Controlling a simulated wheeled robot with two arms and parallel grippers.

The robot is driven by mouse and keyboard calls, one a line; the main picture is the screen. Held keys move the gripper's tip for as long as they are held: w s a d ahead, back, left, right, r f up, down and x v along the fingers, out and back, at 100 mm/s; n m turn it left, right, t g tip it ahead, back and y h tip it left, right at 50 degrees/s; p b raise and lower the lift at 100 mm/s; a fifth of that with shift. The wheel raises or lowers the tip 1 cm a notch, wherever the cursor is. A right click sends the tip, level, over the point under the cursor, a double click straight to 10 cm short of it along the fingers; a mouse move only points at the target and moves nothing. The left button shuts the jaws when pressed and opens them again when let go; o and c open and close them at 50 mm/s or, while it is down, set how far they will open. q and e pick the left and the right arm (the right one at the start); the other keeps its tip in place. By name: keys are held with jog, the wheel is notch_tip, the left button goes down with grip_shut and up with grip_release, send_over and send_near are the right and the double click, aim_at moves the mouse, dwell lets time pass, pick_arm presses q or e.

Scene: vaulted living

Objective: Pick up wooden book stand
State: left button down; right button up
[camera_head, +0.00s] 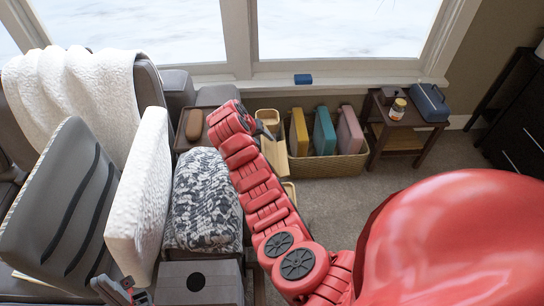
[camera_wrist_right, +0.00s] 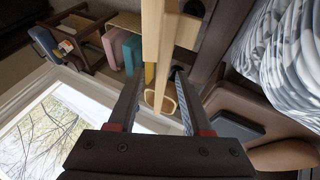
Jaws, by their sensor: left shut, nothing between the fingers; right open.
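In the head view the right gripper is mostly hidden by the arm. My left gripper (camera_head: 122,291) is shut and empty at the lower left, near the white cushion.
A wicker basket (camera_head: 325,165) holds yellow, teal and pink items. A side table (camera_head: 405,122) with a jar (camera_head: 397,109) and blue box (camera_head: 430,103) stands right of it. A sofa with a white cushion (camera_head: 140,195) and patterned cushion (camera_head: 203,200) fills the left. Carpet (camera_head: 345,205) is clear.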

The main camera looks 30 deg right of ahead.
aim_at(267, 142)
jog(key=shift+w+x, duration=0.15)
jog(key=shift+x, duration=1.1)
jog(key=shift+w+x, duration=0.2)
jog(key=shift+x, duration=1.05)
grip_shut()
